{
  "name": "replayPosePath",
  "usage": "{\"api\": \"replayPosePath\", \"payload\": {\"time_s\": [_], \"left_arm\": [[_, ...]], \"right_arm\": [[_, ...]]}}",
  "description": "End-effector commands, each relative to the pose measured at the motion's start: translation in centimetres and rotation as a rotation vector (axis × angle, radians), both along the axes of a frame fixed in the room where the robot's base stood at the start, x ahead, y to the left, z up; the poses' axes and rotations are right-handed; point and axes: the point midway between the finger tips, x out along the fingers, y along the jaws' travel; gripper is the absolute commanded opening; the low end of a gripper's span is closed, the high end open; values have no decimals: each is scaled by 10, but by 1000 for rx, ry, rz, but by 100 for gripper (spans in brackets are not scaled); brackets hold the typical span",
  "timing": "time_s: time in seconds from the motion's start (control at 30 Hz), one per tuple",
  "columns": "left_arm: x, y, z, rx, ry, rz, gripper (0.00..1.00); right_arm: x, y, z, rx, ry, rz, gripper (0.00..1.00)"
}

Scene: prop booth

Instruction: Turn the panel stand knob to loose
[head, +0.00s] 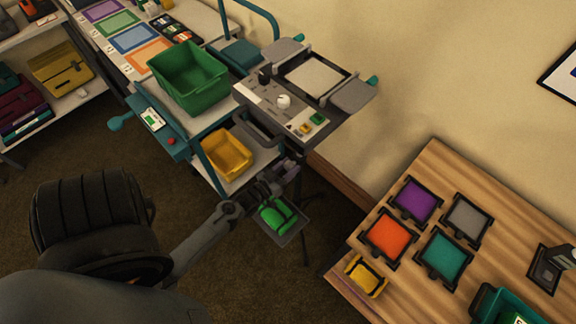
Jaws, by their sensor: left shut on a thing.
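The panel stand (262,101) is at the upper middle, with a grey top. A white knob (283,101) stands on its control face, and a dark knob (264,78) is farther back. Which way either knob points is too small to tell. A pale panel (315,75) lies between grey pads on the stand. My left gripper (277,190) is below and in front of the stand, well apart from the knobs. It is shut on a green piece (275,214) with a dark tray-like base; the fingers are largely hidden. My right gripper is not in view.
A cart holds a green bin (188,77) and, lower, a yellow bin (227,154). At right, a wooden table (415,165) bears purple, orange, grey and teal framed panels, a yellow block (366,277) and a teal bin (488,303). Bare floor separates table and cart.

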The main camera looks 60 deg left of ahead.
Motion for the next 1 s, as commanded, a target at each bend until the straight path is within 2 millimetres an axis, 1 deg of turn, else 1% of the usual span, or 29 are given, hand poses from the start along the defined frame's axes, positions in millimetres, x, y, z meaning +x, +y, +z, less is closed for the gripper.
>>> {"api": "replayPosePath", "payload": {"time_s": [0.47,0.5,0.63,0.67,1.0], "left_arm": [[0,0,-2,-17,0,0,14],[-1,0,-2,-17,0,0,46],[-1,0,-2,-17,0,0,66],[-1,0,-2,-17,0,0,69],[-3,-1,-1,-16,-2,1,69]], "right_arm": [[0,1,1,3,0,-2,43],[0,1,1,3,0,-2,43],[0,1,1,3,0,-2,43],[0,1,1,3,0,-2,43],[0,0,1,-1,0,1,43]]}}
